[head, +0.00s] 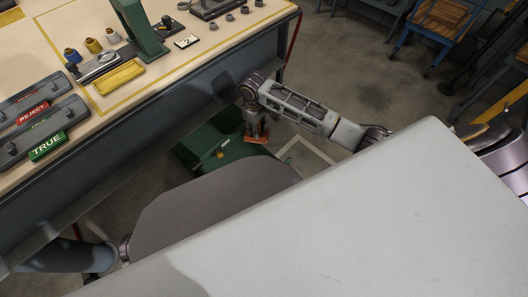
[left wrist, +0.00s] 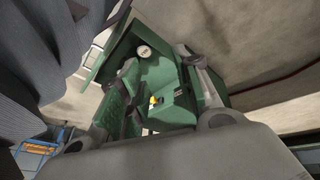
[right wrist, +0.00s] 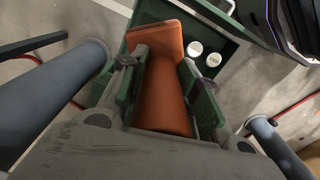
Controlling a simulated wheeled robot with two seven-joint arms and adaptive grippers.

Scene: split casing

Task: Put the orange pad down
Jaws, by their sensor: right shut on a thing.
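The orange pad (head: 255,139) is in my right gripper (head: 257,128), at the right side of a green container (head: 232,153) low beside the bench. In the right wrist view the pad (right wrist: 162,95) runs between the two fingers of the gripper (right wrist: 158,75), which are shut on it. Whether the pad touches the container I cannot tell. My left gripper (left wrist: 158,70) shows in the left wrist view with its fingers apart and no held thing visible. It faces the green container (left wrist: 170,85). In the head view the left gripper is hidden.
A small yellow item (left wrist: 155,100) and a white round item (left wrist: 144,51) are in or at the container. The workbench (head: 150,95) stands at left, with a yellow pad (head: 118,77), TRUE (head: 47,145) and REJECT (head: 32,113) trays. Open floor (head: 345,60) lies behind.

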